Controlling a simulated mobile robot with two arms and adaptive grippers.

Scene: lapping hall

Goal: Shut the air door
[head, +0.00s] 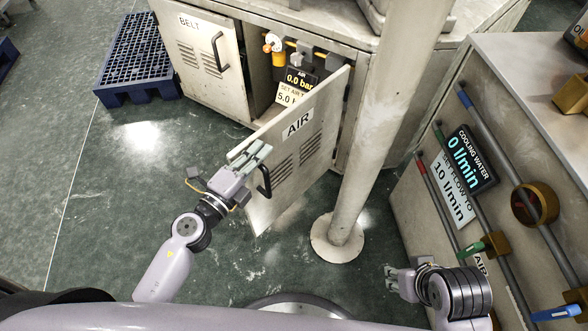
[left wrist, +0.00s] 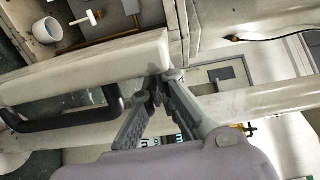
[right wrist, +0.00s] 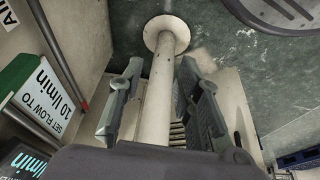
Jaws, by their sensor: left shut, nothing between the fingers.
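The air door (head: 315,108), a pale metal panel with vents and an AIR label, stands swung open from the cabinet. Its black handle (head: 265,181) is on the outer face near the free edge. My left gripper (head: 262,150) is shut and empty, with its fingertips close to the door's free edge, above the handle. In the left wrist view the door edge (left wrist: 90,65) and handle (left wrist: 70,121) lie just beyond the fingers; I cannot tell whether they touch. My right gripper (head: 391,277) is open and empty, low at the right, away from the door.
A pale round pillar (head: 374,150) with a floor flange stands right of the door. The cabinet interior shows an air gauge display (head: 300,80) reading 0.0 bar. The BELT door (head: 190,45) is closed. A cooling-water cabinet (head: 500,90) is at right. Floor at left is clear before a blue pallet (head: 140,55).

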